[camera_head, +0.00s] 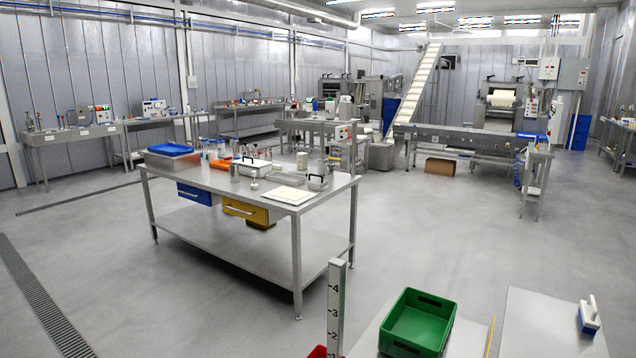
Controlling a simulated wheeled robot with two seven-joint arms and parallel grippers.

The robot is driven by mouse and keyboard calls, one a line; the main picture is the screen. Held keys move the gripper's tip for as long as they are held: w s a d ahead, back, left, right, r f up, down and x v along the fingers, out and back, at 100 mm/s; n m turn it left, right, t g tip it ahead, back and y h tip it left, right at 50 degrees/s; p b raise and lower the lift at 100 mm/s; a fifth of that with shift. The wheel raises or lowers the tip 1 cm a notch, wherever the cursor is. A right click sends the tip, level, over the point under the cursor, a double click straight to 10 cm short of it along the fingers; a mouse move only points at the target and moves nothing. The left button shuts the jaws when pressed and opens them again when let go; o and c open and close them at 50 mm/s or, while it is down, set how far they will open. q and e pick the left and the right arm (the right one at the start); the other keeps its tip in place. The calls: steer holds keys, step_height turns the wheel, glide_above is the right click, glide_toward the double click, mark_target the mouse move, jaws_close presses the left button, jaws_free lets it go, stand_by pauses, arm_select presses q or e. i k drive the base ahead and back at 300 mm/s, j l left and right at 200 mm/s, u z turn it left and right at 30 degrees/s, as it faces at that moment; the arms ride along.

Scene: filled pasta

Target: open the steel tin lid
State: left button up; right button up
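A small steel tin (317,184) with a dark handle on its lid stands near the right end of the steel table (225,186), in the middle distance. A wider pale rectangular container (251,168) with a dark handle on top sits further left on the same table. I cannot tell for sure which of the two is the steel tin. Both look covered, though they are small in this view. Neither of my grippers is in view.
The table also holds a blue-lidded tub (172,150), a white tray (287,195) and steel cups (234,173). Blue and yellow drawers (246,211) hang under its front. A green crate (418,322) stands on a near surface at lower right. Open floor (130,290) lies left of the table.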

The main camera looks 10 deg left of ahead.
mark_target(316, 181)
steer(key=i+j+u, duration=0.2)
steer(key=i+u, duration=0.15)
steer(key=i+j+u, duration=0.1)
steer(key=i+u, duration=0.6)
steer(key=i, duration=0.15)
steer(key=i+j+u, duration=0.1)
steer(key=i+u, duration=0.3)
steer(key=i, duration=0.2)
steer(key=i+u, duration=0.4)
steer(key=i, duration=0.2)
steer(key=i+z, duration=0.4)
steer(key=i, duration=0.15)
steer(key=i+z, duration=0.45)
steer(key=i, duration=0.15)
